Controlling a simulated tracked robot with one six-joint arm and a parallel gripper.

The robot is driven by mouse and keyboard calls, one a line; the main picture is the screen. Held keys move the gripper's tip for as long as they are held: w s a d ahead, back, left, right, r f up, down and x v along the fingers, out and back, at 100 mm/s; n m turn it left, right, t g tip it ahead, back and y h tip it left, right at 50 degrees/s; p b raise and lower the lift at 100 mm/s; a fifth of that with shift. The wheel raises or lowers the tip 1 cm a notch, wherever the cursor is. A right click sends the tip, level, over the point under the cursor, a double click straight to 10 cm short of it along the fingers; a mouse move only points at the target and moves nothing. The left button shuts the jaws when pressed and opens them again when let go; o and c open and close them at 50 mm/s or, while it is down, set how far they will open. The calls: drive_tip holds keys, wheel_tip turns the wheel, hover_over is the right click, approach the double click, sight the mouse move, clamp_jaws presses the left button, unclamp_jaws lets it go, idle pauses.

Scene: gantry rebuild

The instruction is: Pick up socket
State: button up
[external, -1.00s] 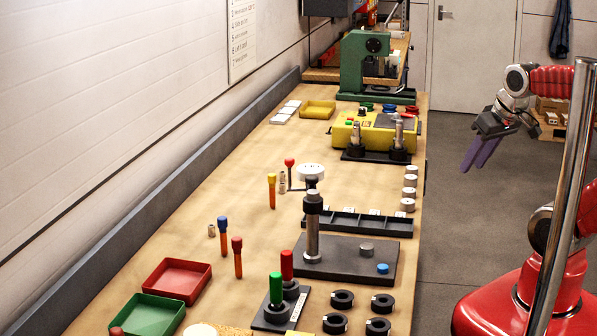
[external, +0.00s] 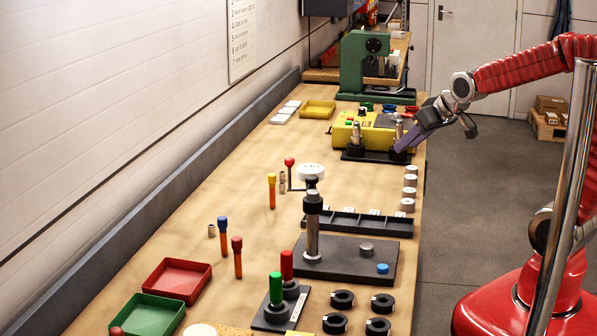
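I cannot tell for certain which thing is the socket. A small silver cylinder (external: 211,230) stands alone on the bench at left, beside the blue-topped orange handle. Several squat silver cylinders (external: 410,181) stand in a row along the bench's right edge. Two upright metal posts stand on a dark base (external: 375,155) in front of the yellow box. My gripper (external: 402,146) reaches over the bench's right edge from the right. Its purple fingers point down and left beside the right post, overlapping in this view, so their gap and any contact are hidden.
The yellow box (external: 345,133) and green press (external: 352,70) stand behind the gripper. A tall post on a dark plate (external: 345,268), a long dark tray (external: 358,228), red bin (external: 172,280) and green bin (external: 150,316) are nearer. The bench's left middle is mostly clear.

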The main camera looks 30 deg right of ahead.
drive_tip(key=w+a+f+n+t+y, duration=0.1)
drive_tip(key=w+a+f, duration=0.15)
drive_tip(key=w, duration=0.35)
drive_tip(key=w+a+f+t, duration=0.1)
drive_tip(key=w+a, duration=0.3)
drive_tip(key=w, duration=0.2)
drive_tip(key=n+t+y, duration=0.1)
drive_tip(key=t+y, duration=0.1)
approach(280, 173)
drive_tip(key=s+d, duration=0.1)
drive_tip(key=s+d+r, duration=0.1)
drive_tip(key=s, duration=0.1)
drive_tip(key=shift+x, duration=4.25)
drive_tip(key=shift+w+r, duration=0.1)
drive_tip(key=shift+x, duration=2.55)
drive_tip(key=shift+a, duration=0.2)
